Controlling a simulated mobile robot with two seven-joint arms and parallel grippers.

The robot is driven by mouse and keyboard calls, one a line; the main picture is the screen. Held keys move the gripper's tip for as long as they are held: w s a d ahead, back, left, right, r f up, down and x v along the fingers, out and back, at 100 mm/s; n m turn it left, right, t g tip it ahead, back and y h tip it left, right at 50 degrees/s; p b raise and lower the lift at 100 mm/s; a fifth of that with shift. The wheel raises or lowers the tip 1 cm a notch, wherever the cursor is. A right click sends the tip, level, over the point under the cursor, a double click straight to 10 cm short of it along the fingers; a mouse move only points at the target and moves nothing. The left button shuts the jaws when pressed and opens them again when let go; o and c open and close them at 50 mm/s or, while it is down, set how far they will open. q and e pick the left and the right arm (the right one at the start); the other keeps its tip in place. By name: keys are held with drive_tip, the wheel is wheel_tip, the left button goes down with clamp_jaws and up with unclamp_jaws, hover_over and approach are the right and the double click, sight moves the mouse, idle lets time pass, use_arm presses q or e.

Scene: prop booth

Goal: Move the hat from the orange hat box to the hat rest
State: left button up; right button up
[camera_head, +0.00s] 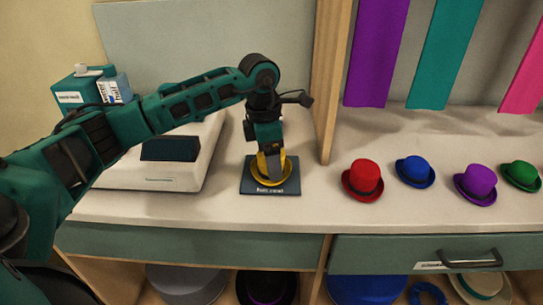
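A yellow hat (261,181) sits on a dark square pad (290,187) with a small white label on its front edge, too small to read surely; the pad may be the hat rest. My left gripper (272,172) points straight down at the hat, its fingers at the crown and hiding much of it. I cannot tell whether the fingers press on the hat or stand loose around it. No orange hat box shows in this view. My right gripper is out of view.
To the right, a red hat (363,178), blue hat (415,171), purple hat (475,183) and green hat (521,174) stand on the counter (330,212). A pale till-like machine (180,170) is at left. More hats lie on the shelf below.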

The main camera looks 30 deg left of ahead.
use_arm(q)
drive_tip(key=o, duration=0.5)
drive_tip(key=r, duration=0.4)
drive_tip(key=r+p, duration=0.1)
drive_tip(key=r, duration=0.3)
drive_tip(key=s+a+r+p, duration=0.1)
drive_tip(key=r, duration=0.3)
drive_tip(key=shift+r, duration=0.4)
